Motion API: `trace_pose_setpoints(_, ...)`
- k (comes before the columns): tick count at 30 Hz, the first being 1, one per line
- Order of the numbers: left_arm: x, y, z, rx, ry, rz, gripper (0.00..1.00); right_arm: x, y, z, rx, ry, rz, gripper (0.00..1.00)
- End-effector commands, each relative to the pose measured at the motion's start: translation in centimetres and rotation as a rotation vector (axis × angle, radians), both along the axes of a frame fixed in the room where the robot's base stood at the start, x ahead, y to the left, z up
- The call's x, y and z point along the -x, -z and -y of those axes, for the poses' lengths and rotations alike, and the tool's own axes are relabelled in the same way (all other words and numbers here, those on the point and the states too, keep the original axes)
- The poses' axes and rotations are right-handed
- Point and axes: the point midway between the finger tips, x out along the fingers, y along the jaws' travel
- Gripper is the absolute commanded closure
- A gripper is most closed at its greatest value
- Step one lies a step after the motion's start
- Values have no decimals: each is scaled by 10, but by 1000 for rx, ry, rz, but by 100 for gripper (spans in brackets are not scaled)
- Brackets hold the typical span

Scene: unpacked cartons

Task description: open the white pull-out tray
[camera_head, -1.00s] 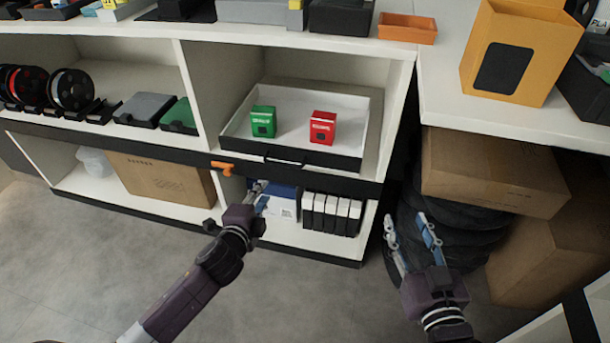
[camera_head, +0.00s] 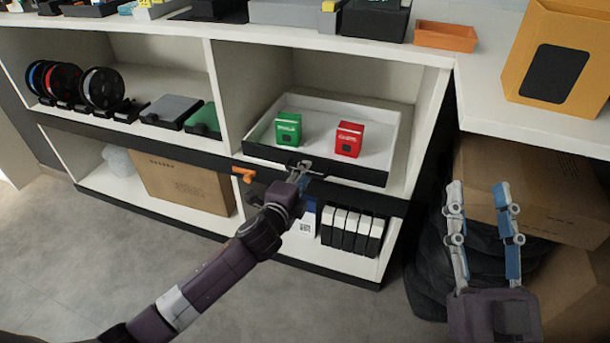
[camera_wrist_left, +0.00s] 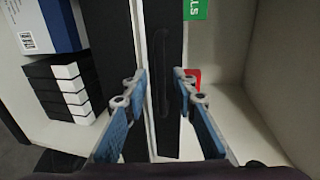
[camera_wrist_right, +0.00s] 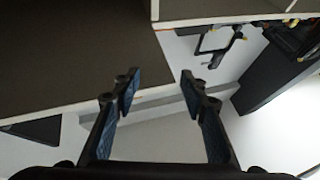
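The white pull-out tray (camera_head: 375,128) sits on the shelf with its black front (camera_head: 345,174) near the shelf's edge. A green box (camera_head: 288,128) and a red box (camera_head: 349,139) stand in it. My left gripper (camera_head: 300,168) is at the handle in the middle of the tray front. In the left wrist view, the open fingers (camera_wrist_left: 160,82) lie on either side of the dark handle (camera_wrist_left: 162,65); I cannot tell whether they touch it. My right gripper (camera_head: 482,190) is open and empty, apart from the shelf; its fingers (camera_wrist_right: 158,80) also show in the right wrist view.
An orange clip-like part (camera_head: 243,175) sits on the black shelf edge left of the tray. Several black-and-white boxes (camera_head: 352,232) stand below. The grey floor (camera_head: 120,250) in front is clear.

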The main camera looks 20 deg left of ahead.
Motion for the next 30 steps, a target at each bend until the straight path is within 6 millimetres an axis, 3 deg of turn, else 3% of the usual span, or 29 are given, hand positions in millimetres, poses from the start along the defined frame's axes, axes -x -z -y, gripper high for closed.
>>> trace_pose_setpoints(6, -11, 2, 0, 1, 0, 0, 74, 10, -16, 1, -25, -5, 86, 60)
trace_pose_setpoints(16, -13, 2, 1, 1, 1, 0, 74, 13, -19, 1, -29, -5, 102, 60)
trace_pose_setpoints(24, -13, 2, 1, 1, 0, 0, 100, 12, -19, 1, -29, -5, 101, 60)
trace_pose_setpoints(30, -13, 3, 1, 1, 0, 0, 100, 12, -19, 1, -29, -5, 100, 60)
